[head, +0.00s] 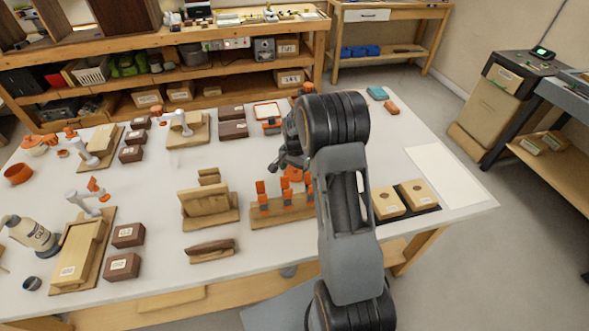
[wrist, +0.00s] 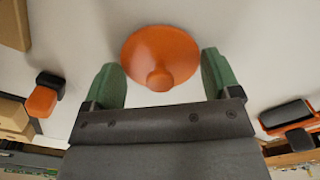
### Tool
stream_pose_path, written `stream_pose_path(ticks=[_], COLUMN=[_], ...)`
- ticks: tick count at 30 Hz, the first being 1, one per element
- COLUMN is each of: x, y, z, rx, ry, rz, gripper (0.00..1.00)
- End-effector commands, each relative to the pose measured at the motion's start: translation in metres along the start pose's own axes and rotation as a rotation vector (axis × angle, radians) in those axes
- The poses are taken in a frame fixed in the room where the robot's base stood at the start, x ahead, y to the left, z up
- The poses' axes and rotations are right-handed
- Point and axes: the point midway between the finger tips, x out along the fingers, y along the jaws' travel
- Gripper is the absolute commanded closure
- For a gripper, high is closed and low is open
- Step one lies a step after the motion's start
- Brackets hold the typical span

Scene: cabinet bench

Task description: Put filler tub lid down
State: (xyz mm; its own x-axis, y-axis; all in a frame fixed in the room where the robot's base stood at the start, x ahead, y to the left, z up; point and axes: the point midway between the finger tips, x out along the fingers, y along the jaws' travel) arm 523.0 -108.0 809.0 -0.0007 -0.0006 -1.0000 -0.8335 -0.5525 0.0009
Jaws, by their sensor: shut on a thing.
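The filler tub lid (wrist: 158,52), a round orange disc with a small knob, sits between the two green fingers of my gripper (wrist: 161,66) in the wrist view. My gripper is shut on it. In the head view my gripper (head: 284,160) is over the middle of the white table, partly hidden by my arm. An orange patch just below it (head: 292,174) looks like the lid. I cannot tell how high it is above the table. An orange round tub (head: 18,173) stands at the table's left edge; I cannot tell if it is the filler tub.
A wooden block with orange-topped clamps (head: 282,212) stands just in front of my gripper. Boxes with round holes (head: 388,202) are right of my arm. A white sheet (head: 437,171) lies at the right end. Dark boxes (head: 232,130) and an orange-framed tray (head: 267,112) are behind.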

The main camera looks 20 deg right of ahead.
Motion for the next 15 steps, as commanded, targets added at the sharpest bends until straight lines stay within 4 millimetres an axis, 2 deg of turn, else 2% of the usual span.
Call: stream_pose_path(ticks=[8,9,14,15], x=[0.0037,0.0032,0.0026,0.0026], y=[-0.0001,-0.0001,-0.0001,-0.0001], z=[0.0001,0.0000,0.0001,0.0001], rx=[0.000,0.000,0.000,0.000], ry=[0.000,0.000,0.000,0.000], rz=[0.000,0.000,0.000,0.000], gripper=[0.39,0.15,0.00,0.00])
